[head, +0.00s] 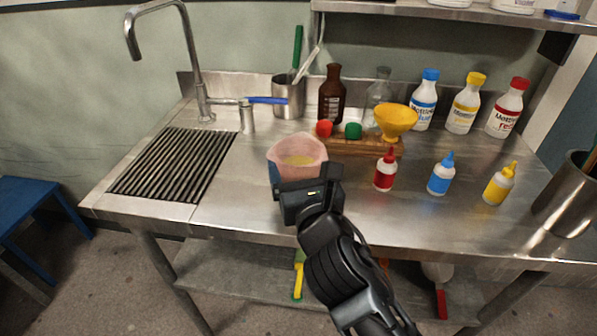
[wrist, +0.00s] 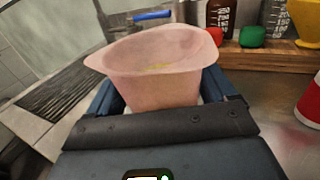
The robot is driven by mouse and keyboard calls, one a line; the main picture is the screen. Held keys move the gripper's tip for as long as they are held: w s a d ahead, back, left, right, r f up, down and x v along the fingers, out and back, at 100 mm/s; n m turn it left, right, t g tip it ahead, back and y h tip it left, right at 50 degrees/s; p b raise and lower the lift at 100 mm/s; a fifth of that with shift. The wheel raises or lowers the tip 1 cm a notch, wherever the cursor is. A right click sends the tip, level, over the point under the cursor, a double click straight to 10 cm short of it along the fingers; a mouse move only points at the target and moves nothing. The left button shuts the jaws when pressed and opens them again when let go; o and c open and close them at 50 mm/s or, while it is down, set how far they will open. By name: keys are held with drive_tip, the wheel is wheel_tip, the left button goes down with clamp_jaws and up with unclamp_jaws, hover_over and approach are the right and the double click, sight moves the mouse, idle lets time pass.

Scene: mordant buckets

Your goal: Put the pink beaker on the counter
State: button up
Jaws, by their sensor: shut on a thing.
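The pink beaker (head: 297,152) is upright over the steel counter (head: 250,206), left of the small wooden rack. Some yellow shows inside it. My gripper (head: 303,184) is shut on the pink beaker, with a finger at each side. In the wrist view the beaker (wrist: 158,72) fills the space between the blue fingers. The beaker's base is hidden behind my gripper, so I cannot tell whether it touches the counter.
A wooden rack (head: 362,147) with red and green caps and a yellow funnel (head: 396,121) stands right of the beaker. Red (head: 385,171), blue (head: 440,176) and yellow (head: 499,185) squeeze bottles stand farther right. A drain grate (head: 178,166) lies left. The front counter is clear.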

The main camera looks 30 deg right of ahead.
drive_tip(key=shift+f, duration=0.2)
drive_tip(key=o, duration=1)
drive_tip(key=shift+o, duration=0.2)
drive_tip(key=shift+s+r, duration=0.1)
drive_tip(key=shift+r, duration=0.05)
drive_tip(key=b+v, duration=0.1)
drive_tip(key=v, duration=1.1)
